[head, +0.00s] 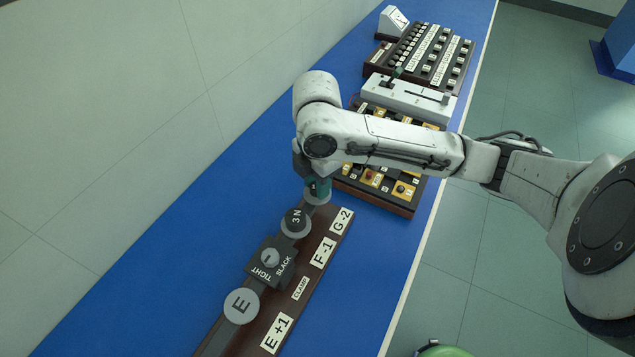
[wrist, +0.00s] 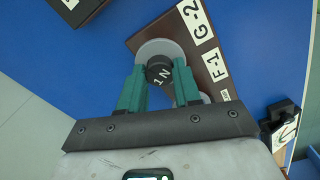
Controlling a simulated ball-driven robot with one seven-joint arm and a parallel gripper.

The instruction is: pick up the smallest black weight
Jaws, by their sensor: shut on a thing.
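A small black weight marked 1 N (wrist: 159,74) sits between the green fingers of my gripper (wrist: 160,66), over a pale grey disc (wrist: 148,49) by the G-2 label. The fingers are shut on its sides. In the head view my gripper (head: 318,187) is at the far end of the wooden rail board, and the weight is mostly hidden by the fingers. I cannot tell whether the weight still touches the disc. A larger black weight marked 3 N (head: 295,219) rests on another grey disc beside the F-1 label.
A black TIGHT/SLACK clamp (head: 270,263) and a grey E disc (head: 241,306) are on the near part of the rail. Beyond my gripper are a panel with yellow tiles (head: 372,179), a white slider unit (head: 408,98) and a button panel (head: 420,55). The blue bench (head: 190,225) left of the rail is clear.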

